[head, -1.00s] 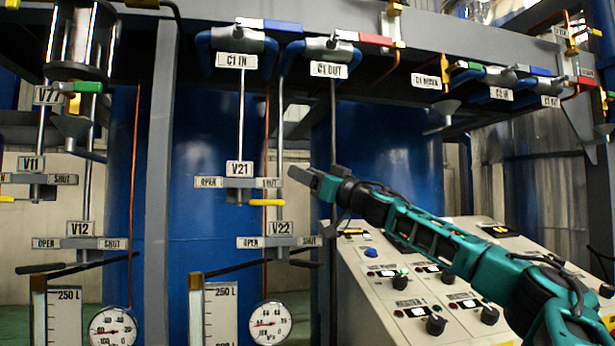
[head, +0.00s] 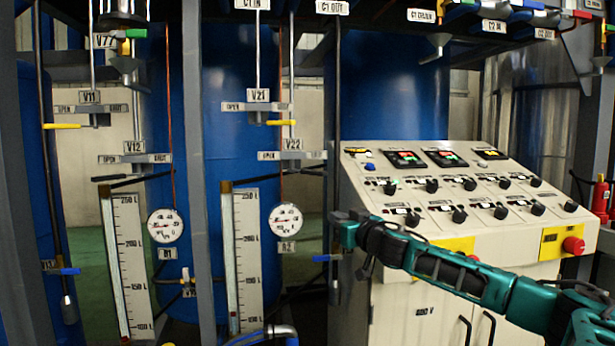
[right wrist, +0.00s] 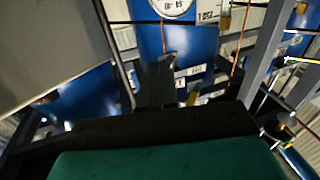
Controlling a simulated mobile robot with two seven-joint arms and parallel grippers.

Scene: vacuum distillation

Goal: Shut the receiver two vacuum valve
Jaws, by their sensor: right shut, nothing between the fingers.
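The second column holds two labelled valves, V21 (head: 259,95) and V22 (head: 292,144), above the R2 gauge (head: 285,219). Each has an OPEN plate on its left; a SHUT plate is not readable here. A dark handle (head: 300,172) lies below V22. No label says which is the vacuum valve. My right gripper (head: 338,216) is shut and empty, below and right of V22, apart from both handles. In the right wrist view its fingers (right wrist: 157,84) show dark in front of blue tanks. My left gripper is not in view.
The control console (head: 470,200) stands right, beneath and behind my right arm. The level scale (head: 248,265) and a grey post (head: 197,160) stand left. V11 (head: 89,97) and V12 (head: 133,147) are further left. Overhead valve labels and beams cross the top.

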